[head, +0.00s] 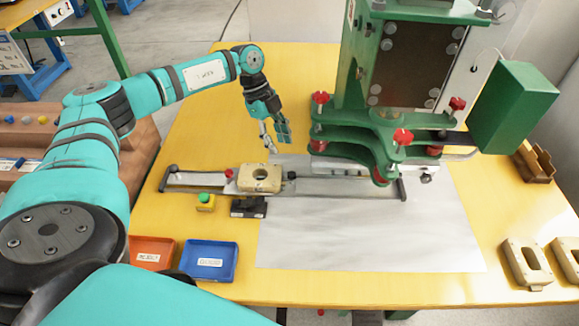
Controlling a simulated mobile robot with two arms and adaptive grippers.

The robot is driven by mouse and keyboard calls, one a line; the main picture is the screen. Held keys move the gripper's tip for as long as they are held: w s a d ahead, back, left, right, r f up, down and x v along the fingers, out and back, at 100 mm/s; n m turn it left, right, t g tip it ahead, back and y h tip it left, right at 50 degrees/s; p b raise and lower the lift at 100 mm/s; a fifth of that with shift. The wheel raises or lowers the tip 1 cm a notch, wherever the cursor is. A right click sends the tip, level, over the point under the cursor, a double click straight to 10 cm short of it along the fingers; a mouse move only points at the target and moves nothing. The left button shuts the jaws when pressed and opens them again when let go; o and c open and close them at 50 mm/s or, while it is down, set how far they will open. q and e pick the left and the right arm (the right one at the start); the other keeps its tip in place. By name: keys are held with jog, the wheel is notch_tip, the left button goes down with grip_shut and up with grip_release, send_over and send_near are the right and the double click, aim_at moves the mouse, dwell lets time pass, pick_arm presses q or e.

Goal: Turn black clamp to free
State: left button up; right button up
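A small black knob-like part (291,176), which may be the black clamp, sits at the right side of a beige block (260,179) on a metal rail (330,187). I cannot tell which way it is turned. A red knob (229,174) is at the block's left side. My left gripper (279,146) points down above and behind the block, apart from it and from the black part. Its fingers are spread and hold nothing. My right gripper is not in view.
A green press (393,150) with red knobs stands over the rail's right end. A yellow box with a green button (205,203) is left of a black piece (248,208). Orange (153,253) and blue (209,261) trays lie front left. The white sheet (370,240) is clear.

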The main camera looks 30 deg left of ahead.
aim_at(291, 173)
pick_arm(q)
jog(key=x, duration=0.9)
jog(key=shift+w+f+p, duration=0.1)
jog(key=shift+f+p, duration=0.05)
jog(key=shift+p, duration=0.2)
jog(key=shift+d+f, duration=0.15)
jog(key=shift+f, duration=0.2)
grip_shut()
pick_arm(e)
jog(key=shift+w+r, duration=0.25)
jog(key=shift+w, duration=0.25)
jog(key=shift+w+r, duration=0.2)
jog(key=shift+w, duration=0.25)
